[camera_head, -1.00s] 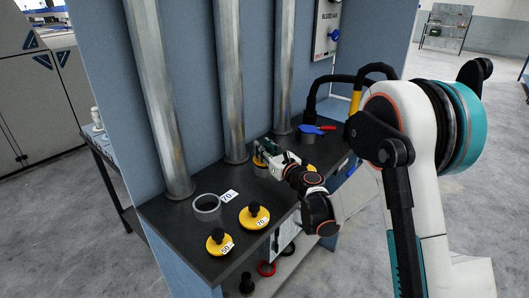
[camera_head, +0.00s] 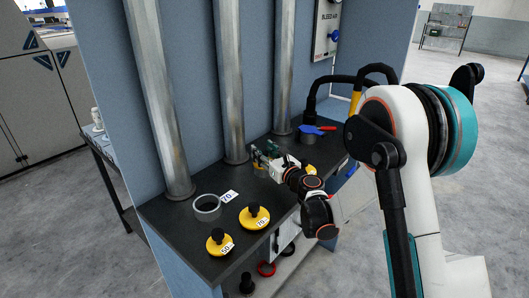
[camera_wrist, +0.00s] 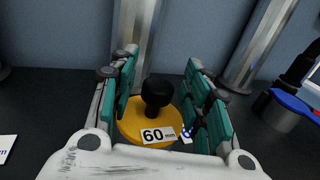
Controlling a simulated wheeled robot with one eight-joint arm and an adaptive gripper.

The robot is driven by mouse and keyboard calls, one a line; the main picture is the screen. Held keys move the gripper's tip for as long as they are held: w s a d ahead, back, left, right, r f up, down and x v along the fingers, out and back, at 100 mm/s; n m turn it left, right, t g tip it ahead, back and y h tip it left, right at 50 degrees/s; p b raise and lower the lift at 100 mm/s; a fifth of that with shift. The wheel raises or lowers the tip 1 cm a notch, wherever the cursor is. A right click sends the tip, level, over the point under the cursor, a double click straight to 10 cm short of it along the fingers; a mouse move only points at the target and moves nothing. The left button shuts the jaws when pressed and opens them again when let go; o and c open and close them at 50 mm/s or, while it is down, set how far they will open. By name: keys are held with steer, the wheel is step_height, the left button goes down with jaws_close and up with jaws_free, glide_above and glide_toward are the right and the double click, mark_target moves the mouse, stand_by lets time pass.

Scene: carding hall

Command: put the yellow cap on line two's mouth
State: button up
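A yellow cap (camera_wrist: 130,128) with a black knob (camera_wrist: 158,92) and a "60 mm" label lies between my gripper's fingers in the wrist view. It appears to lie flat, in front of a grey pipe. What lies under it is hidden, so I cannot tell whether it is seated on a mouth. My gripper (camera_wrist: 160,98) is open, with a teal-padded finger on each side and gaps to the knob. The head view also shows my gripper (camera_head: 266,154) above the bench, in front of the middle pipe (camera_head: 231,90).
Two more yellow caps, labelled 50 (camera_head: 218,243) and 70 (camera_head: 254,216), lie at the bench's front left. An open grey ring mouth (camera_head: 207,205) stands beside a "70" tag (camera_head: 229,196). A blue-handled fitting (camera_head: 311,130) stands right of my gripper. Pipes rise behind.

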steer(key=shift+r, duration=0.6)
steer(key=p+v, duration=0.4)
steer(key=v, duration=0.8)
steer(key=d+r+m+t+h, duration=0.3)
steer(key=d+r+m+h, duration=0.4)
steer(key=d+r+m, duration=0.5)
steer(key=s+d+r+m+g+h, duration=0.2)
steer(key=s+d+r+m+h, duration=0.4)
steer(key=m, duration=0.8)
steer(key=s+f+m+g+y, duration=0.1)
steer(key=s+f+m+g, duration=0.2)
steer(key=s, duration=0.6)
steer(key=s+a+f+m+g+y, duration=0.1)
steer(key=s+f+m+g, duration=0.2)
steer(key=s+m, duration=0.5)
steer(key=s+f+m+g+y, duration=0.1)
steer(key=s+f+m+g, duration=0.2)
steer(key=s, duration=0.8)
steer(key=f+m, duration=0.1)
steer(key=m, duration=0.1)
steer(key=shift+a+f+m, duration=0.25)
steer(key=shift+a+m, duration=0.05)
steer(key=shift+m, duration=0.1)
